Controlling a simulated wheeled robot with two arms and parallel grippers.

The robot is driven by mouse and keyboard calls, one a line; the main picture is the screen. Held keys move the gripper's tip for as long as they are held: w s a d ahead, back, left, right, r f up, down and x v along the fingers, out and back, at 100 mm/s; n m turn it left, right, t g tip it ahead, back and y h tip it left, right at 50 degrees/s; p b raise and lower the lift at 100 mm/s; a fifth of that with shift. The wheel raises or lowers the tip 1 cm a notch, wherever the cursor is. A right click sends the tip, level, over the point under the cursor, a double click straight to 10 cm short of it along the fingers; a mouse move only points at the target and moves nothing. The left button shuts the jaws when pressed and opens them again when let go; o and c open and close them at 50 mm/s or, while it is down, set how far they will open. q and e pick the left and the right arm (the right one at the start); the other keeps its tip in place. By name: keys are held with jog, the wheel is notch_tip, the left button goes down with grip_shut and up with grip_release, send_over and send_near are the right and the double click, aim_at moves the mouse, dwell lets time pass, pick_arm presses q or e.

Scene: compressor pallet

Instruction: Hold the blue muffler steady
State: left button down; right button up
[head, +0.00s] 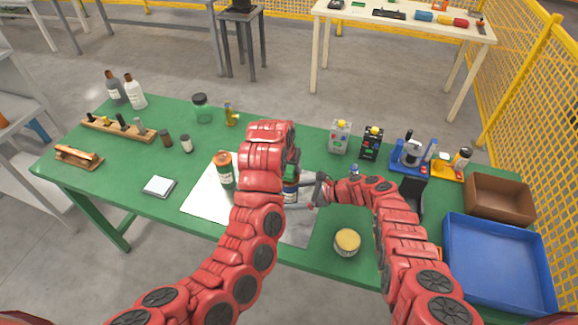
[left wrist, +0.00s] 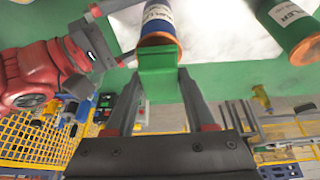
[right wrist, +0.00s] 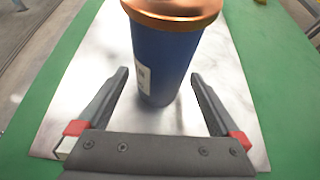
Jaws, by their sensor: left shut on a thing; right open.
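The blue muffler (head: 290,190), a blue cylinder with a copper-coloured top and a white label, stands on the pale sheet (head: 203,197), partly hidden by my left arm. It also shows in the left wrist view (left wrist: 160,22) and the right wrist view (right wrist: 162,62). My right gripper (head: 321,190) is open, its fingers (right wrist: 160,85) on either side of the muffler with visible gaps. My left gripper (left wrist: 157,80) is shut on a green block (left wrist: 158,62) close to the muffler's top; I cannot tell whether they touch. A green muffler (head: 225,172) with an orange top stands to the left.
A yellow-topped jar (head: 347,242) stands in front right on the green table (head: 130,185). A white scale (head: 159,187) lies to the left. A blue tray (head: 500,262) and a brown bin (head: 500,198) are at the right. Small devices and bottles line the back.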

jog(key=shift+w+a+f, duration=0.1)
jog(key=shift+a+f, duration=0.1)
jog(key=shift+a, duration=0.15)
jog(key=c, duration=1)
dwell(0.3)
